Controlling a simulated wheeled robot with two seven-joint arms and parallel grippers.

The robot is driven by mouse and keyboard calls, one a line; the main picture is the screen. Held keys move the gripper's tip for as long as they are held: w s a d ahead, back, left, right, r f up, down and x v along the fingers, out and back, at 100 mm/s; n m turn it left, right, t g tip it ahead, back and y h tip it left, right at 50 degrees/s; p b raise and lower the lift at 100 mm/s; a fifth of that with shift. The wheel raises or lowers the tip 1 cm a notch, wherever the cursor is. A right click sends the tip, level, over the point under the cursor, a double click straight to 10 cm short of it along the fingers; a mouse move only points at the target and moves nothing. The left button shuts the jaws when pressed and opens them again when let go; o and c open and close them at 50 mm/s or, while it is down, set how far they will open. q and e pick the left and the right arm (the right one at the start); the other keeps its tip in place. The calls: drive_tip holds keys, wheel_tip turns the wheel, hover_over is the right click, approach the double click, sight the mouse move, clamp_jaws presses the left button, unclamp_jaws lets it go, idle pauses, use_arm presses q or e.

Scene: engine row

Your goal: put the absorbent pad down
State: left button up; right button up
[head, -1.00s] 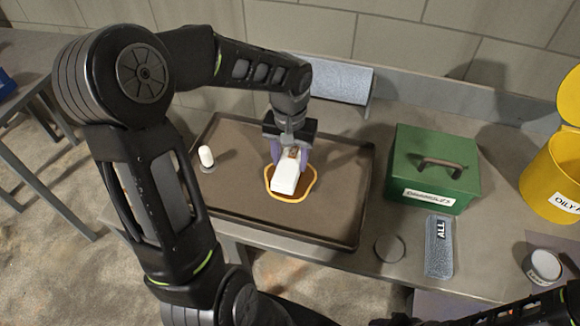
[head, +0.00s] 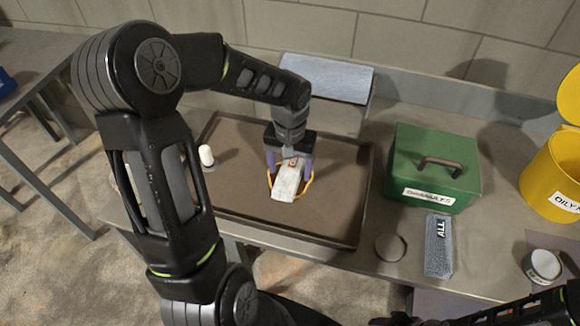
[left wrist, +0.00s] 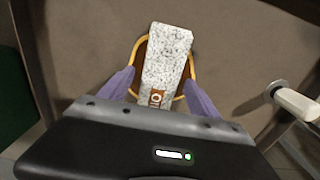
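The absorbent pad (head: 287,182) is a pale slab with grey speckles and an orange-brown label at its near-gripper end. It lies over a brown patch with an orange-yellow rim (head: 309,184) on the dark tray (head: 235,195). In the left wrist view the pad (left wrist: 168,55) covers the middle of the patch, and the rim (left wrist: 137,50) shows at both sides. My left gripper (head: 289,168) is above the tray with its purple fingers on either side of the pad. In the wrist view the fingers (left wrist: 160,80) stand apart, with a gap at the pad's left edge. My right gripper's fingers are out of sight.
A white cylinder (head: 206,156) stands on the tray, left of the patch. A green box (head: 435,165), a grey labelled block (head: 438,247), a round disc (head: 390,247) and a yellow bin (head: 553,180) are to the right.

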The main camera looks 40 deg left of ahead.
sight(290, 171)
use_arm(q)
wheel_tip(290, 171, up, 12)
drive_tip(key=shift+r, duration=0.15)
idle(0.7)
idle(0.7)
